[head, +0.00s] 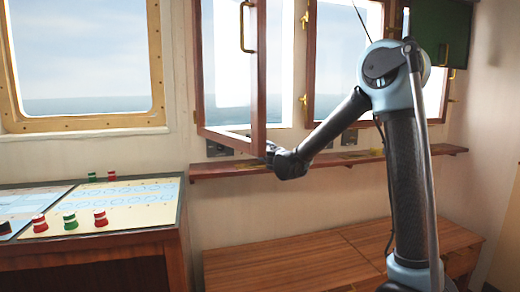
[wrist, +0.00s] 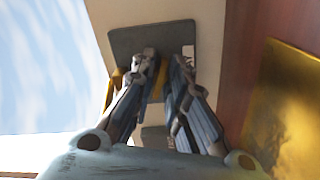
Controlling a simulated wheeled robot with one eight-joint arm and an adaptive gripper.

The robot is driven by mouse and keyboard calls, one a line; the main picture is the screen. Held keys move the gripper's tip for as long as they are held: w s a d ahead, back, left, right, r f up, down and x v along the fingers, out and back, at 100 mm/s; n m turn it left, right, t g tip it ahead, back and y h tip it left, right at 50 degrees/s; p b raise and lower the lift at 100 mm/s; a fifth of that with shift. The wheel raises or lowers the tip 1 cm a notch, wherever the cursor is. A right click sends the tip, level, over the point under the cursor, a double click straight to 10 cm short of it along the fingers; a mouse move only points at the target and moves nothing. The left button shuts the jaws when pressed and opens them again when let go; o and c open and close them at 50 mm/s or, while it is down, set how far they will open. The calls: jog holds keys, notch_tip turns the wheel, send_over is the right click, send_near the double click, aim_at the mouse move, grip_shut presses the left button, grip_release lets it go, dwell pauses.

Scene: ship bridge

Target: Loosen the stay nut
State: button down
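In the wrist view, the two fingers of my gripper (wrist: 164,62) reach toward a dark grey plate (wrist: 126,40) on a pale surface. A brass-coloured part (wrist: 158,82) shows in the narrow gap between the fingers. I cannot tell whether it is the stay nut, or whether the fingers touch it. In the head view, my gripper (head: 270,152) is at the lower corner of the open wood-framed window (head: 259,85), just above the wooden ledge (head: 230,171). My own arm partly hides the fingers there, and no nut can be made out.
The window sash stands swung into the room beside my gripper. The wooden ledge runs along the wall below it. A console (head: 110,238) with red and green knobs stands at left, and a low wooden cabinet (head: 290,262) at lower centre. A blurred brass surface (wrist: 290,110) fills the wrist view's right.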

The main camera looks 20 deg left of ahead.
jog(key=n, duration=0.4)
dwell(0.3)
jog(key=c, duration=1.6)
grip_release()
jog(key=shift+o, duration=0.2)
jog(key=v, duration=1.2)
